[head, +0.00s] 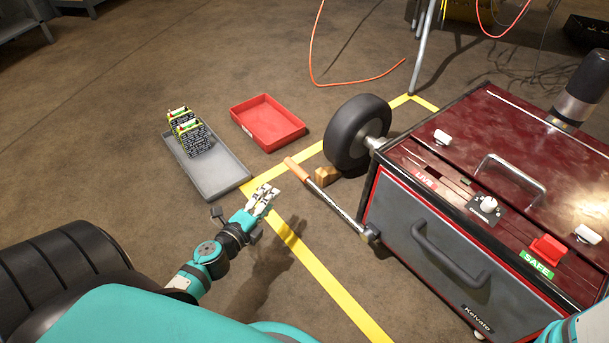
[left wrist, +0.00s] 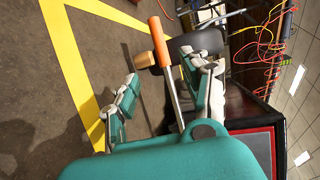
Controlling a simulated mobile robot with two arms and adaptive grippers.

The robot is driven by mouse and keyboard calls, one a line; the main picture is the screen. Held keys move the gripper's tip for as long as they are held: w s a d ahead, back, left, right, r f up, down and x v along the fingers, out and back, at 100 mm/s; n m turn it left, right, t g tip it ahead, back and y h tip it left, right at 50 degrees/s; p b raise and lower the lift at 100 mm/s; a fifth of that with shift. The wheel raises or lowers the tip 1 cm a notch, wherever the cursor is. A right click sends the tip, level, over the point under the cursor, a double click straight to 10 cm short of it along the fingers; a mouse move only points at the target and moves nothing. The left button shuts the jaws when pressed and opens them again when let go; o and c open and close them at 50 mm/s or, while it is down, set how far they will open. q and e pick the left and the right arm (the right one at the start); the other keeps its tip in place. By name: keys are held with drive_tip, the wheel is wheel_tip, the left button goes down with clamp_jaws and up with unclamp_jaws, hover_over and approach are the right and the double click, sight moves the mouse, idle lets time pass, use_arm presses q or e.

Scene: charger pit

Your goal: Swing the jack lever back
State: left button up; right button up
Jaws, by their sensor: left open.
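The jack lever (head: 333,203) is a metal bar with an orange handle (head: 297,170). It slants up and left from a pivot (head: 371,236) at the lower front corner of the dark red charger cart (head: 395,218). My left gripper (head: 265,196) is open and empty, left of the lever and apart from it in the head view. In the left wrist view the lever's orange handle (left wrist: 161,42) and bar show between the two spread fingers (left wrist: 163,88), beyond them. My right gripper is out of view.
A black wheel (head: 358,133) stands beside the cart, with a wooden block (head: 327,176) near it. A grey tray (head: 228,174) holds cell packs (head: 187,132). An empty red tray (head: 267,123) lies behind. Yellow tape (head: 312,264) marks the floor. An orange hose (head: 312,55) lies farther back.

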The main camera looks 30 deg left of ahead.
sight(295, 172)
use_arm(q)
drive_tip(key=b+x, duration=0.5)
drive_tip(key=x, duration=1.1)
drive_tip(key=shift+w+f+b, duration=0.15)
drive_tip(key=shift+w+b, duration=0.15)
drive_tip(key=shift+w, duration=0.05)
clamp_jaws()
